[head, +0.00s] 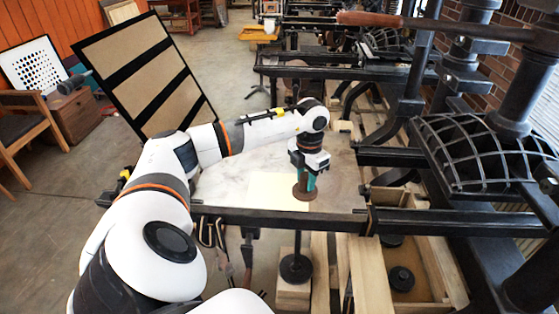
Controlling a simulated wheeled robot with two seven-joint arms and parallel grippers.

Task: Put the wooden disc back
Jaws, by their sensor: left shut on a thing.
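My left gripper (308,180), with teal fingers, points down over the pale stone bed of the press (345,185). It is shut on the brown wooden disc (304,193), which shows just below the fingertips. The disc is close to the bed's front edge, at the right side of a pale yellow sheet (268,190). I cannot tell whether the disc touches the sheet or hangs just above it. My right gripper is not in view.
A black metal rail (270,217) runs along the bed's front. A heavy press with a curved grid (485,150) stands at the right. A framed panel (140,75) leans up behind my left arm. Black round weights (296,268) sit lower down among wooden planks.

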